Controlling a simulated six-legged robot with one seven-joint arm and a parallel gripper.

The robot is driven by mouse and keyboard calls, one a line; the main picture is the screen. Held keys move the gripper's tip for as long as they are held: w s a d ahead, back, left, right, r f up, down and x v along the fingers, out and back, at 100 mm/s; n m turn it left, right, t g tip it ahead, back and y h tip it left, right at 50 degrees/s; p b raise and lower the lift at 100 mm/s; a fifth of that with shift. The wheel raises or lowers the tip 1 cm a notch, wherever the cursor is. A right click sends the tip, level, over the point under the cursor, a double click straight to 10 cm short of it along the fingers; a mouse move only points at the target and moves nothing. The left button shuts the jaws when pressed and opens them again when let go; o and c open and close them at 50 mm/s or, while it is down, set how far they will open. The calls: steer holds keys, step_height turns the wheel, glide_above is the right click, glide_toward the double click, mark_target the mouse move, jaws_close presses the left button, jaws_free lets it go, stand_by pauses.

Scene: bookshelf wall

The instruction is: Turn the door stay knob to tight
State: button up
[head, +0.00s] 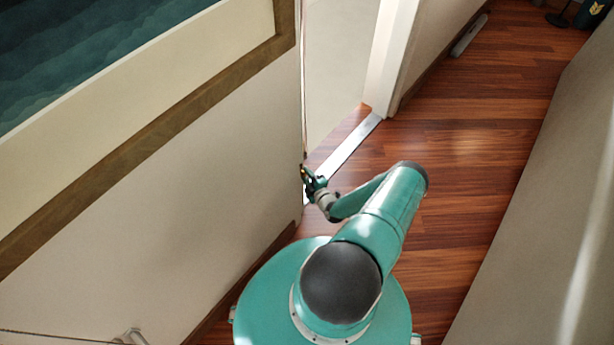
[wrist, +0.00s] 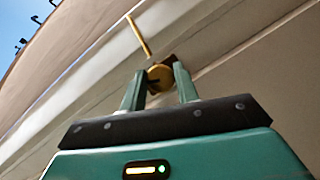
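The door stay knob (wrist: 160,78) is a round brass piece in the wrist view, between the tips of my gripper (wrist: 160,74). The two green fingers stand on either side of it and appear to touch it, so the gripper looks shut on it. A thin brass rod (wrist: 139,36) stands out just beyond the knob. In the head view my gripper (head: 309,180) is at the door frame edge, and the knob there is too small to make out clearly. I cannot see any tight or loose marking.
A pale wall panel with brown trim (head: 150,130) runs along the left. A doorway with a metal threshold strip (head: 345,146) lies just beyond my gripper. Wooden floor (head: 470,150) is clear to the right, bounded by a grey wall (head: 550,220).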

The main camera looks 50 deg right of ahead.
steer(key=shift+c, duration=0.7)
steer(key=shift+m, duration=0.6)
steer(key=o, duration=0.9)
steer(key=shift+o, duration=0.2)
steer(key=v, duration=1.3)
steer(key=shift+s+r, duration=0.35)
steer(key=shift+r, duration=0.05)
